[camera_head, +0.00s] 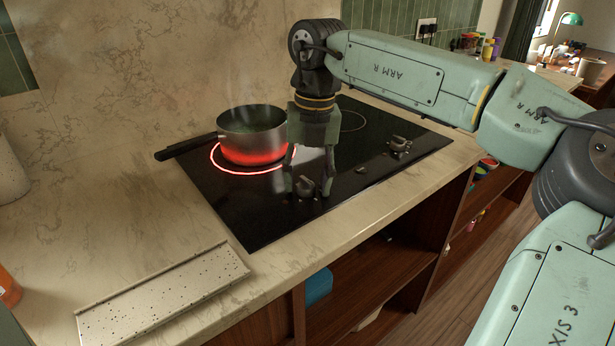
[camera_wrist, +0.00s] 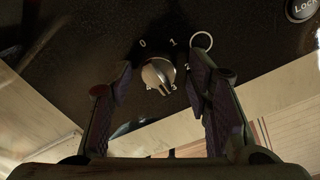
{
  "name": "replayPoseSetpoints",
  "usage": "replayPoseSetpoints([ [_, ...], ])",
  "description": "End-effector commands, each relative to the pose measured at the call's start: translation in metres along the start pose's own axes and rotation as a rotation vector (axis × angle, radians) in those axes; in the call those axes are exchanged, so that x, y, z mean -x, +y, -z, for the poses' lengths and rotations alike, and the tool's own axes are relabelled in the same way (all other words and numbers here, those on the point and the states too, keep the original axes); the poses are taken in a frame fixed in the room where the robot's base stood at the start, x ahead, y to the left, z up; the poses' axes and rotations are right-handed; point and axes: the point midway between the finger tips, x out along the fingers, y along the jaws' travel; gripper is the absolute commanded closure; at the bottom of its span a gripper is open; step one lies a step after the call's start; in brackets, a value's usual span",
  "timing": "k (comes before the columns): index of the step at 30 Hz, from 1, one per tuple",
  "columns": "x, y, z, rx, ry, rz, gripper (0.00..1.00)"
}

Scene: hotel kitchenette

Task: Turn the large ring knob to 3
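The large ring knob (camera_wrist: 158,74) is a small silver dial with a raised bar, on the black glass beside a printed ring mark (camera_wrist: 202,40). Printed 0, 1, 3 and 4 show around it; the 2 is not clear. I cannot tell surely which number its pointer faces. My gripper (camera_wrist: 160,72) is open, one finger on each side of the knob, with visible gaps in the wrist view. In the head view my gripper (camera_head: 304,184) points down over the near-edge knob (camera_head: 306,186), which it partly covers.
A steaming saucepan (camera_head: 250,132) stands on a glowing red burner (camera_head: 220,166), close behind my gripper; its black handle points left. More knobs (camera_head: 398,146) sit farther right on the cooktop (camera_head: 250,222). A speckled board (camera_head: 165,295) lies at front left.

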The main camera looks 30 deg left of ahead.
Motion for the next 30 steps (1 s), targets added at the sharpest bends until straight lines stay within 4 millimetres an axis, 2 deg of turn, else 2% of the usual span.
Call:
replayPoseSetpoints([
  [9, 0.001, 0.000, 0.000, 0.001, 0.000, -0.001, 0.51],
  [13, 0.011, 0.001, -0.001, 0.001, -0.003, 0.000, 0.51],
  [17, 0.034, 0.001, -0.001, 0.000, -0.003, -0.002, 0.51],
  [24, 0.085, 0.001, -0.001, 0.001, -0.003, -0.003, 0.51],
  [30, 0.112, 0.001, 0.000, 0.001, -0.002, -0.002, 0.51],
])
